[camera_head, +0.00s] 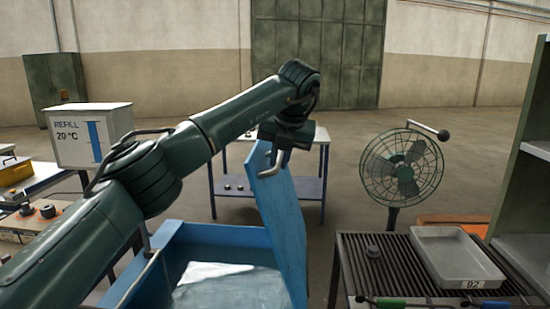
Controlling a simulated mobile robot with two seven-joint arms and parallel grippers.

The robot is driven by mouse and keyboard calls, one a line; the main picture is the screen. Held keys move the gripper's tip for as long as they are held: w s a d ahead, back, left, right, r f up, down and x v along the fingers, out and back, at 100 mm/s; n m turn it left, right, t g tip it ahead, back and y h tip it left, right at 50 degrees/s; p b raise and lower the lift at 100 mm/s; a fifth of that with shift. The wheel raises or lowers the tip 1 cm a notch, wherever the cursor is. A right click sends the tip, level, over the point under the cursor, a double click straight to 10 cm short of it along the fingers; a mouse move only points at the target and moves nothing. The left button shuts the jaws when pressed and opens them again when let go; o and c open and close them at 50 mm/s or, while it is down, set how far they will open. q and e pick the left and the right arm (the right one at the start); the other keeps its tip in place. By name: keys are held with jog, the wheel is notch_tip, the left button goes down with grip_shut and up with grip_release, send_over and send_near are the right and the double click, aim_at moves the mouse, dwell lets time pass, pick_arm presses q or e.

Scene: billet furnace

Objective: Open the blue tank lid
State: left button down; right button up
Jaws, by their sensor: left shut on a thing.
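The blue tank (215,233) stands at the bottom centre with water inside that catches a bright reflection. Its blue lid (282,225) is raised and stands steeply tilted at the tank's right side, leaving the top uncovered. My left arm reaches across from the left, over the tank. My left gripper (283,148) is at the upper end of the lid, shut on a metal handle (279,166) there. The fingertips are partly hidden by the gripper body and the lid edge. My right gripper is not in view.
A grill-topped table (385,262) with a grey tray (455,258) stands right of the lid. A green fan (402,168) stands behind it. A blue-framed table (240,185) is behind the tank. A white refill box (85,135) and a green shelf (520,170) flank the scene.

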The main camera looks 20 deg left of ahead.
pick_arm(q)
jog(key=shift+s+d+f+g, duration=0.1)
jog(key=shift+d+f+g, duration=0.15)
jog(key=shift+f, duration=0.45)
jog(key=c, duration=1.8)
grip_release()
jog(key=shift+a, duration=0.1)
jog(key=shift+c, duration=0.2)
jog(key=o, duration=0.3)
jog(key=shift+w, duration=0.25)
jog(key=shift+o, duration=0.4)
jog(key=shift+s+r, duration=0.1)
jog(key=shift+r, duration=0.1)
jog(key=v, duration=1.3)
jog(key=shift+b, duration=0.4)
